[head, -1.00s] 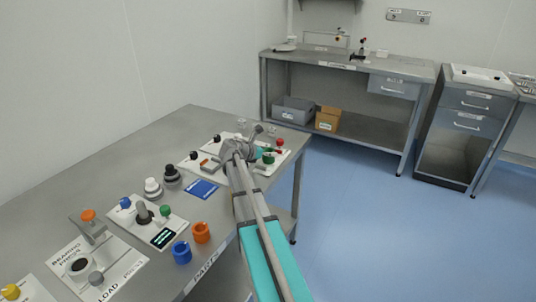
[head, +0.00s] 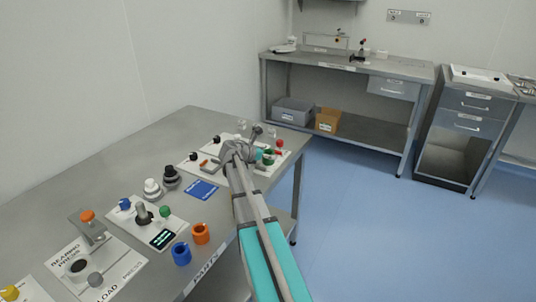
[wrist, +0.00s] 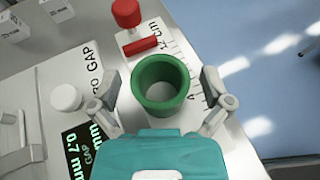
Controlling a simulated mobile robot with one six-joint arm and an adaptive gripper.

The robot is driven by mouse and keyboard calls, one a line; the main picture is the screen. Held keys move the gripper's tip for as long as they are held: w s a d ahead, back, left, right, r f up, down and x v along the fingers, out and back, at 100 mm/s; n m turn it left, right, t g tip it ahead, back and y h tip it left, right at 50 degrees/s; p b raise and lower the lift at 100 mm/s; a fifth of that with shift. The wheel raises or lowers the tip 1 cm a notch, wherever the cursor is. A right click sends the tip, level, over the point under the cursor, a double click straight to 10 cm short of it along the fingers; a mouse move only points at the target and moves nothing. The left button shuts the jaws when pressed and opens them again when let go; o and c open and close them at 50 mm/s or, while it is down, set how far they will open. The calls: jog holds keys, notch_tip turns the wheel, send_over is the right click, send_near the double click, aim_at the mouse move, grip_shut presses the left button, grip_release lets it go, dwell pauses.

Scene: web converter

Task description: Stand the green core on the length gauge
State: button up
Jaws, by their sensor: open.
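The green core (wrist: 161,82) is a hollow ring, seen from above with its open end up. It appears upright on the white length gauge (wrist: 185,60), which has scale marks and a red stop (wrist: 140,44) beyond the core. My gripper (wrist: 162,88) is open, with one finger on each side of the core and gaps showing beside it. In the head view the green core (head: 268,160) shows at the far end of the bench, partly hidden by my gripper. The core's underside is hidden, so its contact with the gauge cannot be seen.
A gap gauge with a display reading 0.7 mm (wrist: 80,150) and a white knob (wrist: 66,97) are close on the left. In the head view, blue (head: 181,253) and orange (head: 201,233) cores stand near the bench's front edge. The blue floor is clear.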

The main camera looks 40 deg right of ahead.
jog(key=shift+r, duration=0.15)
jog(key=shift+a+r, duration=0.1)
jog(key=shift+a, duration=0.05)
jog(key=p+v, duration=0.4)
jog(key=v, duration=0.5)
jog(key=shift+a+r, duration=0.25)
jog(key=shift+a, duration=0.05)
jog(key=shift+p+v, duration=0.4)
jog(key=shift+v, duration=0.55)
